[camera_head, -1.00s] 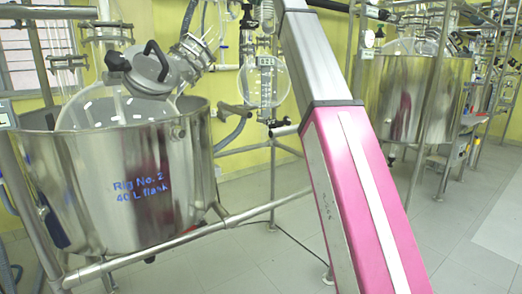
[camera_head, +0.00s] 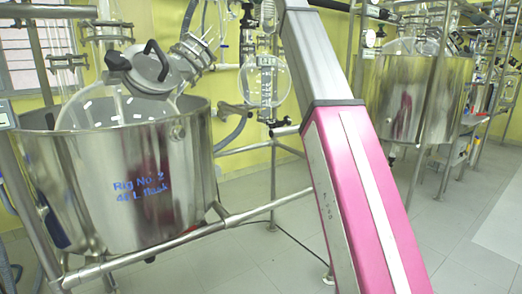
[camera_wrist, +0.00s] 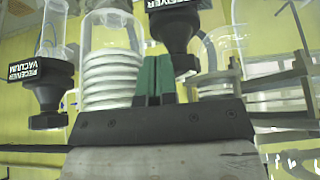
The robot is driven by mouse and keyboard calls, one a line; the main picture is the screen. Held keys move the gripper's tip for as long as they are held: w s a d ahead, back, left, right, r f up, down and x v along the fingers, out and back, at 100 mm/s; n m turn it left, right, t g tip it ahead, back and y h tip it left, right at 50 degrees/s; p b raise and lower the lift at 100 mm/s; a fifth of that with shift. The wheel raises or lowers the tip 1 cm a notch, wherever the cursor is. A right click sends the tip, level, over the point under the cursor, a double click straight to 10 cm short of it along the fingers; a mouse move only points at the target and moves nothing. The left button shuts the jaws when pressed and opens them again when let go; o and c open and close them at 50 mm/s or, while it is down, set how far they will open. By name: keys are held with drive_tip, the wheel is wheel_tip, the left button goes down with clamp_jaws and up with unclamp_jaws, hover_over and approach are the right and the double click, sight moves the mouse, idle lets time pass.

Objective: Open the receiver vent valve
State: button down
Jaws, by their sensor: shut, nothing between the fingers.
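The wrist view shows the labels upside down. A black valve knob (camera_wrist: 180,32) at the top centre carries a label of which only "RECEIVER" shows; the rest is cut off by the frame edge. A second black valve knob (camera_wrist: 46,97), labelled "RECEIVER VACUUM", is at the left. My gripper (camera_wrist: 153,63) has green fingers, closed together and empty. In the picture its tips are just below and left of the top centre knob. I cannot tell whether they touch it. The head view shows a round glass receiver (camera_head: 268,82); my gripper is not visible there.
A coiled glass condenser (camera_wrist: 110,62) stands behind my fingers, with clamps and rods at the right. In the head view, a steel vessel (camera_head: 110,190) marked Rig No 2 stands left, and another steel vessel (camera_head: 415,95) stands right. Frame bars (camera_head: 200,228) cross below.

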wheel_tip(320, 180, up, 6)
drive_tip(key=shift+f, duration=0.1)
idle(0.4)
drive_tip(key=s+a+f, duration=0.1)
drive_tip(key=a+f, duration=0.2)
drive_tip(key=f, duration=0.3)
drive_tip(key=shift+s+a, duration=0.15)
drive_tip(key=shift+s, duration=0.2)
idle(0.4)
drive_tip(key=shift+f, duration=0.25)
idle(0.6)
drive_tip(key=shift+d, duration=0.3)
